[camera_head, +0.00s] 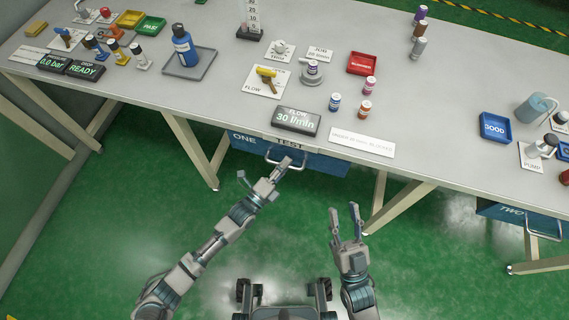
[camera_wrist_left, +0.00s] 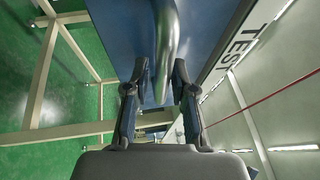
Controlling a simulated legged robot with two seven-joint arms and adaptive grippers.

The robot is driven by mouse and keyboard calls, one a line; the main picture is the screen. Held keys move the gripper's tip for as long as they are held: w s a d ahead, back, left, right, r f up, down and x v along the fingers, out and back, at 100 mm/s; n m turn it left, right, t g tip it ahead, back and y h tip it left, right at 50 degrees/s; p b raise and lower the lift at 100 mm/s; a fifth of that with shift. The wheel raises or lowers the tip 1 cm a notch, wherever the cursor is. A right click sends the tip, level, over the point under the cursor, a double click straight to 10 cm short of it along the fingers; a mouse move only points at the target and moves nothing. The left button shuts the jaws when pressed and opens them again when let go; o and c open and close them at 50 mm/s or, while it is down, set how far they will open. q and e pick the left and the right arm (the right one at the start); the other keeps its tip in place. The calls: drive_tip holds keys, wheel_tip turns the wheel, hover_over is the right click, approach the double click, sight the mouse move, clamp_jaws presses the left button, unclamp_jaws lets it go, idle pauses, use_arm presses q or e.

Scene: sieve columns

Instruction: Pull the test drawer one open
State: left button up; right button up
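Test drawer one has a blue front (camera_head: 325,164) marked ONE, under the table's front edge and below a TEST label (camera_head: 290,143). Its front looks close under the edge, with no inside showing. Its metal bar handle (camera_head: 272,158) shows in the head view and, close up, in the left wrist view (camera_wrist_left: 167,35). My left gripper (camera_head: 268,172) is at the handle with its fingers apart. In the left wrist view the handle runs between or just beyond the fingertips (camera_wrist_left: 161,72); contact is unclear.
The grey table (camera_head: 210,105) carries a flow display (camera_head: 297,121), a yellow-handled valve (camera_head: 266,77), bottles and trays. Table legs (camera_head: 197,140) stand left and right of the drawer. A second blue drawer (camera_head: 510,212) is at the far right. The green floor in front is clear.

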use_arm(q)
drive_tip(key=shift+d, duration=0.35)
drive_tip(key=c, duration=0.4)
drive_tip(key=shift+d, duration=0.1)
clamp_jaws()
use_arm(e)
drive_tip(key=shift+d+f, duration=0.1)
drive_tip(key=shift+d, duration=0.35)
